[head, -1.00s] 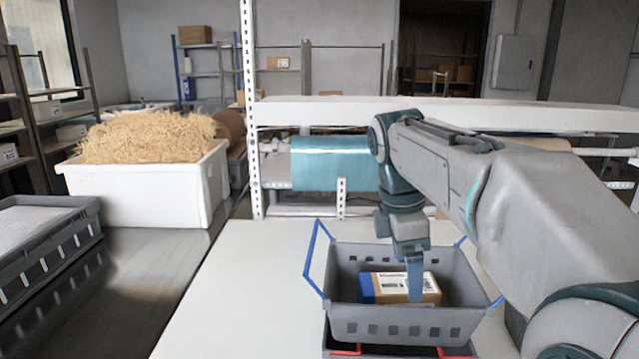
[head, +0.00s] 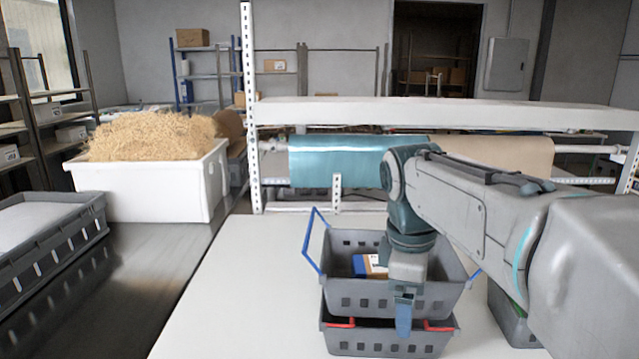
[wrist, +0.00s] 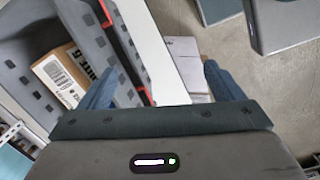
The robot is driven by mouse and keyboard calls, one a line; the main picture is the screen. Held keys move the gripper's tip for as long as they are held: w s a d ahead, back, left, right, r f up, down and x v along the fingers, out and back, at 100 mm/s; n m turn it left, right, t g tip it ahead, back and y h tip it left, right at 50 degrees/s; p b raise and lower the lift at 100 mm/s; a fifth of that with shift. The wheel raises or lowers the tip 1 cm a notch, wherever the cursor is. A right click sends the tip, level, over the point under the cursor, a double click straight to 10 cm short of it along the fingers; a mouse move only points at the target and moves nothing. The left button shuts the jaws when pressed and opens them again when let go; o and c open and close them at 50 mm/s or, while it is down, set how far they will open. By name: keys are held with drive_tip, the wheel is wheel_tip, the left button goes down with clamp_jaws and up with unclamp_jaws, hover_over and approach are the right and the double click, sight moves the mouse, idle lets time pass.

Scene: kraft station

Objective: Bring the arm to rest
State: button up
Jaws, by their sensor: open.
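My gripper (head: 404,318) hangs pointing down in front of the near side of a grey basket with blue handles (head: 345,299). In the wrist view my gripper (wrist: 160,88) has its two blue fingers spread apart with nothing between them. A cardboard box with a blue end (head: 369,265) lies inside the basket, partly hidden behind my wrist. The box with its printed label also shows in the wrist view (wrist: 66,77), off to the left of the fingers.
The basket rests on a second grey basket with red handles (head: 375,343), on a white table (head: 245,290). Another grey container (head: 508,320) stands to the right, partly behind my arm. A white bin of shredded paper (head: 150,185) stands left. A white shelf (head: 450,113) spans the back.

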drive_tip(key=s+d+f+m+t+y, duration=0.1)
drive_tip(key=s+f+m+t, duration=0.1)
drive_tip(key=s+f+m, duration=0.8)
wheel_tip(320, 180, down, 2)
drive_tip(key=m, duration=0.3)
drive_tip(key=shift+s, duration=0.3)
